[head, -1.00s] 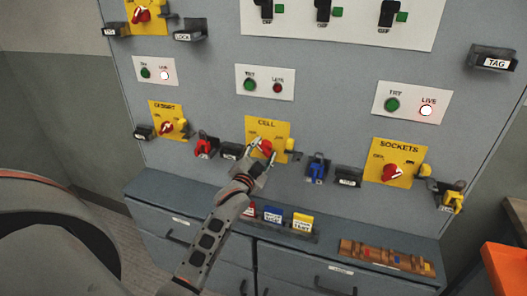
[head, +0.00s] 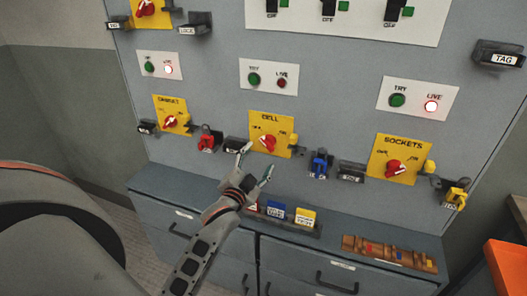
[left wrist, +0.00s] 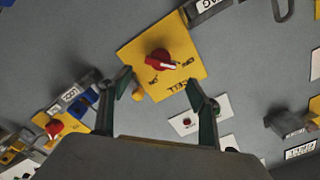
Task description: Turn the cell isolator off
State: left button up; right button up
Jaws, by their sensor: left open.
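The cell isolator is a yellow plate (head: 284,124) marked CELL with a red knob (head: 268,143), in the middle of the grey panel. In the left wrist view its knob (left wrist: 160,60) shows upside down, its pale pointer towards the label on the right, which seems to be OFF. My left gripper (head: 256,163) is open and empty, just below and in front of the plate, apart from the knob. In the left wrist view the open fingers (left wrist: 158,82) stand either side below the knob. The cell LIVE lamp (head: 281,83) is dark. My right gripper is not in view.
The sockets isolator (head: 396,168) is at right and another yellow isolator (head: 170,121) at left; their LIVE lamps are lit. A red lockout (head: 208,139) and a blue lockout (head: 319,163) hang beside the cell plate. A ledge with tags (head: 290,215) lies below.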

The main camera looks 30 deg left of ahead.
pick_arm(q)
jog(key=v, duration=0.3)
jog(key=shift+s+d, duration=0.1)
jog(key=shift+s, duration=0.2)
dwell(0.3)
jog(key=s+d+f+g+h, duration=0.2)
jog(key=s+d+f, duration=0.4)
jog(key=f, duration=0.3)
jog(key=s+d+f+n+g+h, duration=0.1)
jog(key=s+d+f+g+h, duration=0.1)
jog(key=s+d+f, duration=0.3)
jog(key=s+d+f+n+g+h, duration=0.1)
jog(key=s+d+f, duration=0.5)
jog(key=s+f, duration=0.6)
notch_tip(320, 180, down, 3)
jog(key=shift+s+d+f+g+h, duration=0.15)
jog(key=shift+d+g+h, duration=0.3)
jog(key=shift+g, duration=0.65)
jog(key=shift+a, duration=0.1)
